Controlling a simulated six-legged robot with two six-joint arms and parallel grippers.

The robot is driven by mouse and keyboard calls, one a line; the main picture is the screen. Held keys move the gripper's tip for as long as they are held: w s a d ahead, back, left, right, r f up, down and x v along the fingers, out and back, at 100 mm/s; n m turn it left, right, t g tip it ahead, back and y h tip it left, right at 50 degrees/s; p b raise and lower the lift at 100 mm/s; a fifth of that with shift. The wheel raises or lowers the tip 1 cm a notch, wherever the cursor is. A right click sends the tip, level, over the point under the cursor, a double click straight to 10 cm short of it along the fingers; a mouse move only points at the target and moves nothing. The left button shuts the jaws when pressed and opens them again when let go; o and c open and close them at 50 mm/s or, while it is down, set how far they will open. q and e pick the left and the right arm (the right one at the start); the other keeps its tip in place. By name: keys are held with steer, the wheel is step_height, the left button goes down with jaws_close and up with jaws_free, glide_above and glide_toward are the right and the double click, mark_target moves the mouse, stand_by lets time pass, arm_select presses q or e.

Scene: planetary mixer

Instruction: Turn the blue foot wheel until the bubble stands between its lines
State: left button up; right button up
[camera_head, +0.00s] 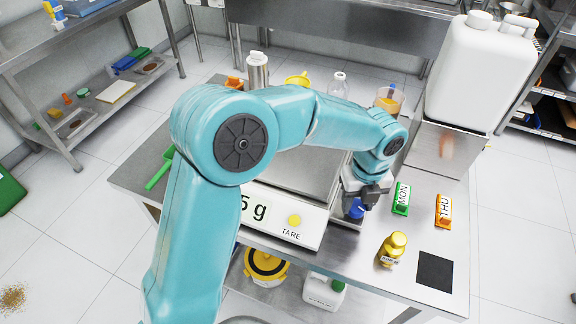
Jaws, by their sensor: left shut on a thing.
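The blue foot wheel (356,209) sits at the front right corner of a white scale (315,222). My left gripper (362,201) reaches down to this corner and is shut on the wheel, hiding part of it. The scale's display (255,211) shows "5 g", with its left part hidden behind my left arm. A yellow button (295,220) marked TARE is beside it. I cannot make out the bubble or its lines. My right gripper is not in view.
Green MON (401,199) and orange THU (443,211) boxes stand right of the wheel. A yellow bottle (392,249) and a black square (435,272) are nearer the front. A large white canister (480,70) stands at the back right.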

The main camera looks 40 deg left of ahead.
arm_select(q)
steer(key=shift+r+m+p, duration=0.2)
steer(key=shift+m+p, duration=0.45)
steer(key=shift+m, duration=0.05)
steer(key=shift+m+p, duration=0.6)
steer(key=shift+m, duration=0.3)
steer(key=shift+f+m, duration=0.2)
steer(key=shift+m, duration=0.4)
steer(key=shift+r+m+p, duration=0.2)
steer(key=shift+m+p, duration=0.5)
steer(key=shift+p, duration=0.1)
steer(key=shift+m+p, duration=0.4)
steer(key=shift+m, duration=0.2)
steer(key=o, duration=1.1)
steer(key=shift+a+f, duration=0.1)
steer(key=shift+f, duration=0.1)
steer(key=shift+r, duration=0.1)
